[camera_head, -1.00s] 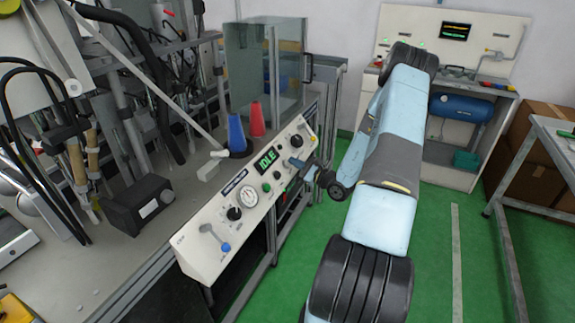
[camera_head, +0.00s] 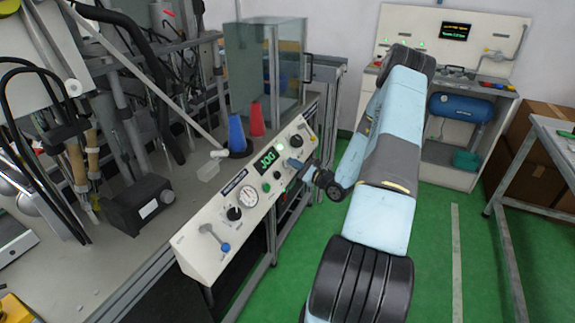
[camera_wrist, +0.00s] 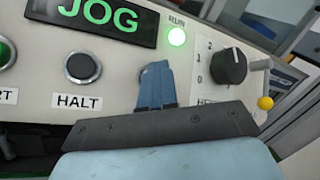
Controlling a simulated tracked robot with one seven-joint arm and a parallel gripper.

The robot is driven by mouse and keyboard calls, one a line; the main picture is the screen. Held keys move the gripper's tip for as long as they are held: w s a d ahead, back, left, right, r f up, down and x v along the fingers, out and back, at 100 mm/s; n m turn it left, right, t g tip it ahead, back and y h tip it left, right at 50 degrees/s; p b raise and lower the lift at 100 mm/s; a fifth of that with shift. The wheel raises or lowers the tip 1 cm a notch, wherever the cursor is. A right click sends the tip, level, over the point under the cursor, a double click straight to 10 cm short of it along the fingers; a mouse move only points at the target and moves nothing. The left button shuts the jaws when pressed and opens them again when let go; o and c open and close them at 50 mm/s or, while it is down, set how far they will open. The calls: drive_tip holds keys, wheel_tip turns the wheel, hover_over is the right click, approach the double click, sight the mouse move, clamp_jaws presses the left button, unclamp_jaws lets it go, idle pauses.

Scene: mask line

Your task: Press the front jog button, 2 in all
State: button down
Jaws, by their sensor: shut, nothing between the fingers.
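The control panel (camera_head: 215,228) is a long pale box along the front of the machine bench, and its display (camera_head: 266,158) reads JOG. In the wrist view the display (camera_wrist: 95,14) also reads JOG, and a green lamp (camera_wrist: 177,37) glows beside it. My gripper (camera_head: 294,164) is shut and empty, with its tips at the panel face right of the display. In the wrist view the blue fingertips (camera_wrist: 157,72) sit right of the black HALT button (camera_wrist: 82,67). The fingers cover whatever is under them, so the jog button itself is hidden.
A black rotary knob (camera_wrist: 229,67) and a yellow-tipped lever (camera_wrist: 264,98) are right of my fingers. A green button (camera_wrist: 5,54) is left of HALT. Blue and red cones (camera_head: 237,133) stand behind the panel. Green floor is clear in front.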

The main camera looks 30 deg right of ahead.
idle(0.4)
drive_tip(key=shift+s+d+r, duration=0.35)
drive_tip(key=shift+s+r, duration=0.15)
drive_tip(key=s+d+r, duration=0.2)
drive_tip(key=s+r, duration=0.1)
drive_tip(key=shift+d+r, duration=0.1)
drive_tip(key=shift+d, duration=0.1)
idle(0.6)
idle(0.6)
